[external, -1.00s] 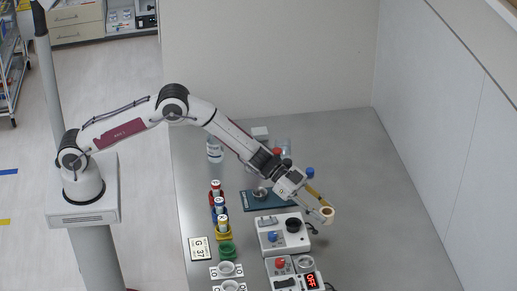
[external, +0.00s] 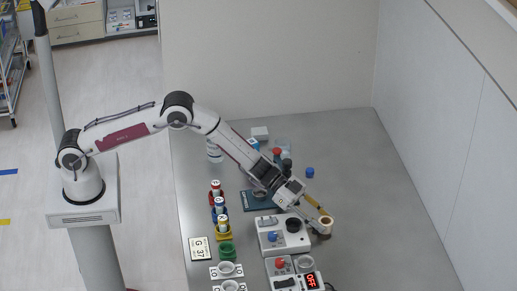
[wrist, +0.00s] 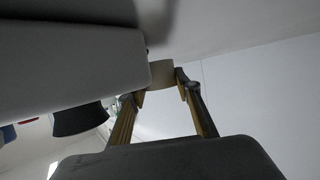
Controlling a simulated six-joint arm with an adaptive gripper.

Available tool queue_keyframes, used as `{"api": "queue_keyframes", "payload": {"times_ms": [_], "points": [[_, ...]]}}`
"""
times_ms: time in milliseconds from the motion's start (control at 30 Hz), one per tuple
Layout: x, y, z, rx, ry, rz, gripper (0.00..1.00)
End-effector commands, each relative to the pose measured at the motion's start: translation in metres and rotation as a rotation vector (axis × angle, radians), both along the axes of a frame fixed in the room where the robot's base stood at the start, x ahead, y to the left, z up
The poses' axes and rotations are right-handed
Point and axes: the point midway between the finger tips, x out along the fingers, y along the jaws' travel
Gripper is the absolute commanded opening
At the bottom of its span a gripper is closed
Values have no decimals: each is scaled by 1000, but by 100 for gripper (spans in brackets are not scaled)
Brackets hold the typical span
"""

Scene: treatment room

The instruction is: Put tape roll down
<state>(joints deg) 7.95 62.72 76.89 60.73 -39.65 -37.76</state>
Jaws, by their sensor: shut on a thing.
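The tape roll (external: 326,221) is a small tan ring at the end of my gripper (external: 318,212), right of the white device with the black knob. In the wrist view the pale roll (wrist: 161,74) sits between the two fingertips of my gripper (wrist: 160,88), which is shut on it. The roll is low over the grey table (external: 390,220). I cannot tell whether it touches the tabletop.
The white device (external: 270,244) with a black knob stands close to my gripper's left. A second device with a red display (external: 311,281) is in front. Colored vial holders (external: 217,205) stand at left. A blue cap (external: 310,172) lies behind. The table's right side is clear.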

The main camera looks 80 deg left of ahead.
Motion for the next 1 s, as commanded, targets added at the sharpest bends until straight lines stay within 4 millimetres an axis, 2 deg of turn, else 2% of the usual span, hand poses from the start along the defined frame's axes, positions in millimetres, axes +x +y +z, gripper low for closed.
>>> {"api": "queue_keyframes", "payload": {"times_ms": [933,967,1000], "points": [[0,0,-14,1,2,0,15],[-1,0,-14,1,4,0,35],[-1,0,-15,1,4,0,40]]}}
